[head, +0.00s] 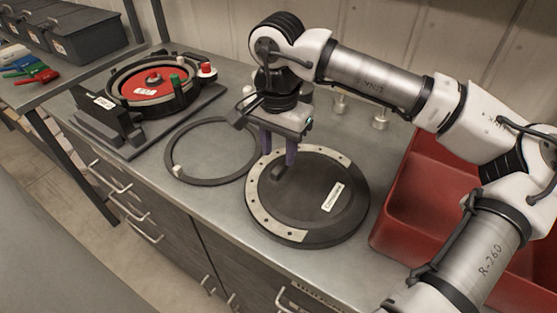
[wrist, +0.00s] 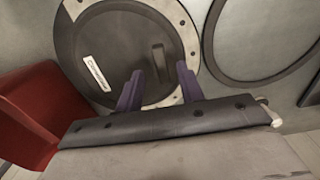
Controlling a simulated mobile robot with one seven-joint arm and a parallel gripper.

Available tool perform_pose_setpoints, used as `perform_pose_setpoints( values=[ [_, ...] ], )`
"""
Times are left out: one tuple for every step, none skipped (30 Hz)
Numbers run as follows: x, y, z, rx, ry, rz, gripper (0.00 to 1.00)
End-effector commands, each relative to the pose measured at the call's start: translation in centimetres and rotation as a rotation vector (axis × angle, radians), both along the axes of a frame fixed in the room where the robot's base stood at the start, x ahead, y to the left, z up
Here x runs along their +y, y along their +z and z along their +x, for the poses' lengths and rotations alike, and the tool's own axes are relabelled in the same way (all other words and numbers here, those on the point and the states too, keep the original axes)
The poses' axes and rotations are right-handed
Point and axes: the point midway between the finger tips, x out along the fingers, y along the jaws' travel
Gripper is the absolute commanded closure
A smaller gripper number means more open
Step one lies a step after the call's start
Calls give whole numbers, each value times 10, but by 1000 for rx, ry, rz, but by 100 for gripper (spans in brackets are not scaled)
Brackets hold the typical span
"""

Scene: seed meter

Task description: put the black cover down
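The black cover (head: 308,205) is a round dark disc with a pale, hole-dotted band along part of its rim, a white label and a small raised handle. It lies flat on the metal counter in the head view. It also shows in the wrist view (wrist: 120,60), with its handle (wrist: 158,60) ahead of the fingers. My gripper (head: 279,157) is over the cover's far side, close to the handle. Its two purple fingers are spread apart with nothing visible between them, as the wrist view (wrist: 159,80) shows. Whether a finger touches the cover is unclear.
A dark ring (head: 178,172) lies left of the cover. Beyond it stands the seed meter base (head: 125,112) with a red disc (head: 150,82). A red bin (head: 400,195) is close on the right. The counter's front edge runs near the cover.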

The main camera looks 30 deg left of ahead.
Motion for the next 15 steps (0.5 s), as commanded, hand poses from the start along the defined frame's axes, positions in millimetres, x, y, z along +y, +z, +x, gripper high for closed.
perform_pose_setpoints(
  values=[
    [1, 11, 1, -4, -1, 1, 62],
    [1, 18, 1, -4, -1, 1, 62],
    [1, 27, 0, -3, 0, 2, 62],
    [1, 33, 1, -3, -1, 1, 62],
    [1, 39, 1, -4, -1, 1, 62],
    [1, 47, 0, -2, 0, 2, 62],
    [1, 52, 0, -2, 0, 1, 62],
    [1, 57, 0, -3, -1, 0, 62],
    [1, 63, 0, -2, -1, 1, 62],
    [1, 67, 0, -1, -1, 1, 62],
    [1, 70, 0, -1, -1, 1, 62],
    [1, 74, 0, -1, -1, 0, 62],
    [1, 76, 0, -1, 0, 0, 62],
    [1, 78, 0, -1, 0, 0, 62],
    [1, 79, 0, -1, 0, 0, 62]
  ],
)
